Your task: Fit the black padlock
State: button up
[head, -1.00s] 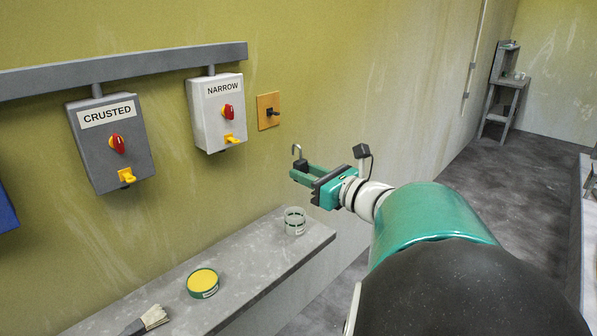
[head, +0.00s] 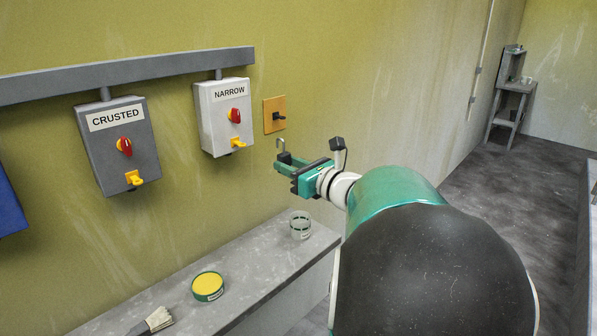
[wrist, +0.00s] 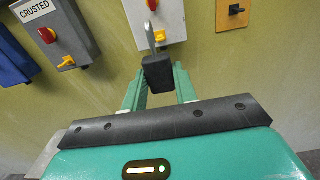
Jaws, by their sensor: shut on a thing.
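The black padlock (wrist: 157,74) is held between the two green fingers of my gripper (wrist: 160,92), its open grey shackle pointing up. In the head view the padlock (head: 284,157) sits at the tip of my gripper (head: 287,164), below and right of the white NARROW switch box (head: 212,115) and clear of the wall. The NARROW box has a red knob (head: 233,115) and a yellow hasp (head: 238,143) under it. The grey CRUSTED box (head: 106,160) to the left has its own red knob (head: 124,146) and yellow hasp (head: 133,178).
A wooden plate with a black peg (head: 274,115) is on the wall right of the NARROW box. A blue box (head: 8,205) is at the far left. On the ledge below (head: 262,262) are a clear jar (head: 300,226), a yellow-topped tin (head: 207,286) and a brush (head: 156,320).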

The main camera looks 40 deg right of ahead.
aim_at(245, 145)
jog(key=w, duration=0.9)
jog(key=w+a, duration=0.1)
jog(key=w, duration=0.4)
jog(key=shift+d+f, duration=0.1)
jog(key=shift+f, duration=0.15)
dwell(0.5)
jog(key=shift+f, duration=0.35)
jog(key=shift+f, duration=0.65)
jog(key=shift+f, duration=0.7)
jog(key=shift+f, duration=0.6)
jog(key=o, duration=1.1)
jog(key=shift+c, duration=0.3)
